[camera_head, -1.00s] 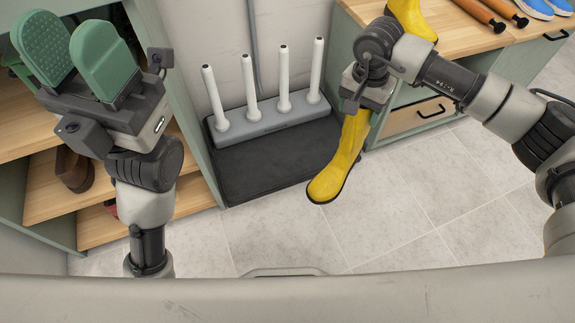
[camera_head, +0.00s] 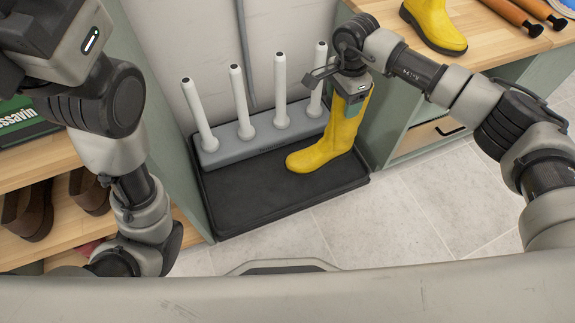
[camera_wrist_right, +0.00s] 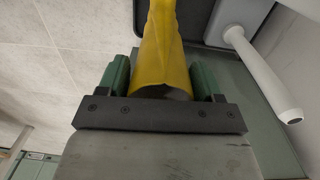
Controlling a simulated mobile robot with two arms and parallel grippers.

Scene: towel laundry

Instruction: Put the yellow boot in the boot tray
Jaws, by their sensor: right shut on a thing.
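A yellow boot (camera_head: 335,137) hangs upright from my right gripper (camera_head: 352,100), over the right part of the black boot tray (camera_head: 240,197). In the right wrist view the boot shaft (camera_wrist_right: 166,50) sits between the green fingers of the gripper (camera_wrist_right: 162,80), which is shut on it. I cannot tell whether the sole touches the tray. A second yellow boot (camera_head: 436,24) stands on the wooden bench top at the upper right. My left arm is at the left of the head view, with its fingers out of frame.
A grey rack with several white upright pegs (camera_head: 243,103) stands along the back of the tray. A shelf unit with brown shoes (camera_head: 28,210) is at the left. The wooden bench (camera_head: 487,50) is at the right. Tiled floor (camera_head: 400,222) lies clear in front.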

